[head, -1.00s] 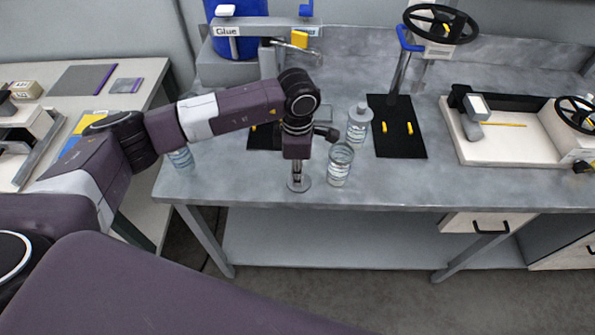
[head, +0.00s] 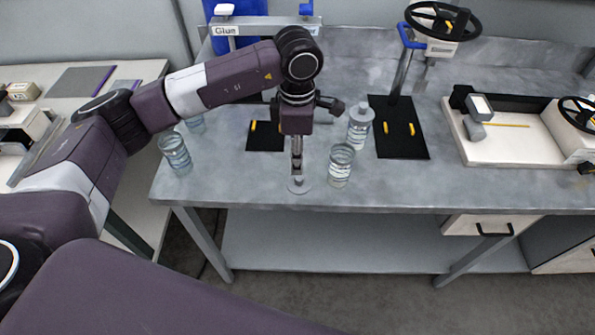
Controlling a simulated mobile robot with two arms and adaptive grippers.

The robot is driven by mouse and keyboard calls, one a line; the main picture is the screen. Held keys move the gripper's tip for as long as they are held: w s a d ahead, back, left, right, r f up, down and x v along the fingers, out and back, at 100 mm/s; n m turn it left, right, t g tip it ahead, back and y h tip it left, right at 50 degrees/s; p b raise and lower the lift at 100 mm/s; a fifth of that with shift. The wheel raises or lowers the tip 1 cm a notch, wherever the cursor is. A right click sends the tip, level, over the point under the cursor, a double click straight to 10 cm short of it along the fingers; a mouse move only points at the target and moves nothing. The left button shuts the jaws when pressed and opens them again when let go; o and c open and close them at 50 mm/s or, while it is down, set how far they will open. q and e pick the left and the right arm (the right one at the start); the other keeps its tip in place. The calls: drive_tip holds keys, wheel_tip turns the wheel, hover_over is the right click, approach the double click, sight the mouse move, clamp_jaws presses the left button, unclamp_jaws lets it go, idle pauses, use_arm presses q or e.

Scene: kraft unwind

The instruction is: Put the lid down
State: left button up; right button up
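The lid (head: 299,187) is a small grey disc, flat on the metal table near its front edge, just left of an open glass jar (head: 340,167). My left gripper (head: 297,170) points straight down above the lid. Its fingers look narrow and close together, and I cannot tell whether they are apart or touch the lid's top. A lidded glass jar (head: 359,128) stands behind the open jar. My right gripper is not in view.
Two more glass jars (head: 175,154) (head: 195,124) stand at the table's left end. Black mats (head: 401,145) (head: 264,142) with yellow pieces lie further back. A handwheel press (head: 440,22) and a white-based device (head: 512,140) stand at right. The front right tabletop is clear.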

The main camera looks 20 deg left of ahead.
use_arm(q)
wheel_tip(320, 180, up, 5)
drive_tip(key=shift+f+b, duration=0.1)
drive_tip(key=shift+b, duration=0.35)
